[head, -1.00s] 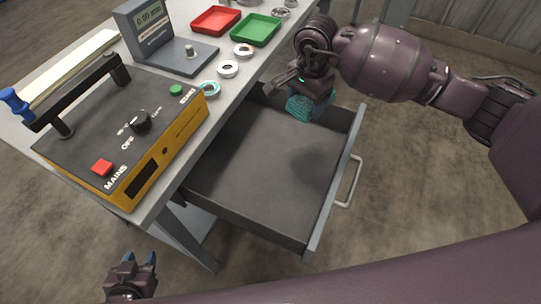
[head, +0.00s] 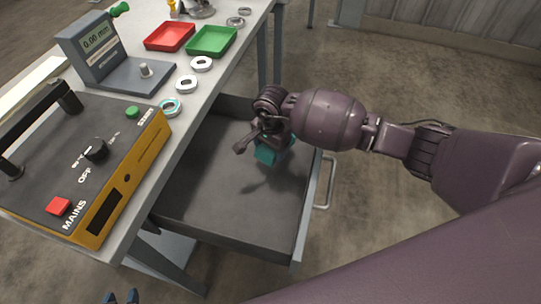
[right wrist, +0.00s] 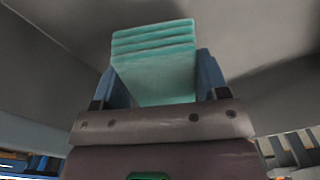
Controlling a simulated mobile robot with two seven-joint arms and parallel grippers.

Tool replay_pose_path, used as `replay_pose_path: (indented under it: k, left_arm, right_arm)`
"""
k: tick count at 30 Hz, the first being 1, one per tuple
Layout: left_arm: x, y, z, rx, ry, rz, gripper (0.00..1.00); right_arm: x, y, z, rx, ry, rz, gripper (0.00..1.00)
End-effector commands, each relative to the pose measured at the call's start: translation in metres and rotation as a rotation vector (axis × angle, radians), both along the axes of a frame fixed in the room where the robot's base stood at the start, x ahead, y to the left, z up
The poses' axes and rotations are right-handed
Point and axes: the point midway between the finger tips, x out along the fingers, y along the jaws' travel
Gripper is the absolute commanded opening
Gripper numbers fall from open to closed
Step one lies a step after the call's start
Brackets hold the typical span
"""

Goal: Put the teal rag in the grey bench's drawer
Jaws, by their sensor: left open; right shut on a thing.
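The teal rag (head: 268,156) is held in my right gripper (head: 266,146), over the inside of the open drawer (head: 195,195). In the right wrist view the folded rag (right wrist: 155,60) sits between the two blue-grey fingers of the right gripper (right wrist: 155,85). A shadow lies on the drawer floor below and left of the gripper; I cannot tell whether the rag touches the floor. The drawer is pulled out from the grey bench (head: 205,100) and is otherwise empty. My left gripper (head: 121,297) is open and empty, low at the bottom edge, mostly cut off.
On the bench are a yellow control box (head: 85,170), a gauge stand (head: 95,45), a red tray (head: 170,37), a green tray (head: 212,41) and several metal rings (head: 187,84). The drawer's handle (head: 324,182) faces right, over clear floor.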

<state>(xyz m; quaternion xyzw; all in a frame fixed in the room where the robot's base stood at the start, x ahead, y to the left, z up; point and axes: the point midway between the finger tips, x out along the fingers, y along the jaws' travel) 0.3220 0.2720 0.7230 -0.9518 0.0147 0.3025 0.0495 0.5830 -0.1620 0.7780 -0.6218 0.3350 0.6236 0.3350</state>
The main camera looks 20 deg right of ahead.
Motion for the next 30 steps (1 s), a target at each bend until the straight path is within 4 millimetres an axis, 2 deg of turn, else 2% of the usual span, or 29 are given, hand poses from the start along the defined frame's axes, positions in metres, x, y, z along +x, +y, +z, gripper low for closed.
replay_pose_path:
  k: [5, 12, 25, 26, 30]
  left_arm:
    - [0.004, -0.001, 0.003, -0.001, -0.011, -0.003, 0.43]
    - [0.002, -0.002, -0.006, -0.002, 0.002, -0.003, 0.43]
    - [0.001, -0.002, -0.008, -0.002, 0.005, -0.003, 0.43]
    - [0.001, -0.002, -0.007, -0.002, 0.005, -0.003, 0.43]
    - [0.001, -0.002, -0.007, -0.002, 0.004, -0.003, 0.43]
  right_arm:
    - [0.000, 0.000, -0.011, 0.000, 0.000, -0.001, 0.45]
    - [-0.001, 0.000, -0.043, 0.001, 0.002, -0.002, 0.45]
    - [0.000, 0.000, -0.047, -0.001, -0.001, 0.000, 0.45]
    - [0.000, 0.000, -0.048, -0.001, -0.001, 0.000, 0.69]
    - [0.000, 0.000, -0.046, 0.000, -0.001, 0.000, 0.90]
